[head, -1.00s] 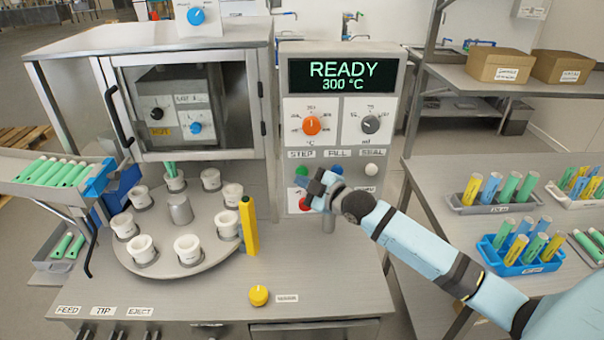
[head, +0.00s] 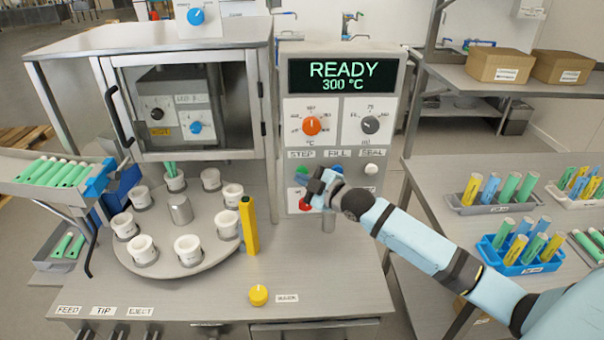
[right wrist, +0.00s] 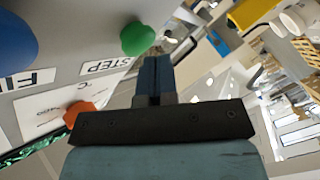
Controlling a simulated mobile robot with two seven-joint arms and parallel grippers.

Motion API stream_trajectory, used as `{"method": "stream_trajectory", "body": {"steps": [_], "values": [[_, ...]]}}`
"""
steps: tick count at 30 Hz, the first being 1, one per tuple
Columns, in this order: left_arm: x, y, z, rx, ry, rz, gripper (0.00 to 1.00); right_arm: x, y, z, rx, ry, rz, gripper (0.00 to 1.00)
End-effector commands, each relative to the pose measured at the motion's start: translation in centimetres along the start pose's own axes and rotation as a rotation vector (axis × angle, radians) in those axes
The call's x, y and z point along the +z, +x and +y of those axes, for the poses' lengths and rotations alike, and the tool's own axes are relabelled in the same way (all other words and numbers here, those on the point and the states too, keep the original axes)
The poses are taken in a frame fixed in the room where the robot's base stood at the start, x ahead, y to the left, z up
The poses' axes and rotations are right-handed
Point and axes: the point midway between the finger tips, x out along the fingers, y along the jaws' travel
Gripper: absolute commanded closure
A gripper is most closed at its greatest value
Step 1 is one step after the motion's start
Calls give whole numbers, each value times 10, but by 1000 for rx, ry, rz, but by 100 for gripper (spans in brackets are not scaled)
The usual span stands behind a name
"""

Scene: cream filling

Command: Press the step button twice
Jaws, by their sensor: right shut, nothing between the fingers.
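The control panel (head: 340,130) has a green button (head: 301,173) under the STEP label (head: 301,154). My right gripper (head: 314,188) is in front of the panel, just below and to the right of the green button. Its fingers are shut and empty. In the right wrist view the green button (right wrist: 137,38) lies just left of the tips of the shut fingers (right wrist: 154,62), with a small gap showing between them. The STEP label (right wrist: 106,66) is next to it. My left gripper is not in view.
Next to the green button are a blue FILL button (head: 336,170) and a white SEAL button (head: 371,169). The display (head: 343,76) reads READY 300 °C. A yellow post (head: 249,226) stands by the turntable (head: 160,262).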

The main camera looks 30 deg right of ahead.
Motion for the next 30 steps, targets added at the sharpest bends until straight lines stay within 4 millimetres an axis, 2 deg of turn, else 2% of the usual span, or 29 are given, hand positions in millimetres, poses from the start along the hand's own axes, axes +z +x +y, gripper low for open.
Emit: {"method": "stream_trajectory", "body": {"steps": [30], "values": [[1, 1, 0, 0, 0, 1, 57, 6, 8, 6, 0, 0, 1, 100]]}}
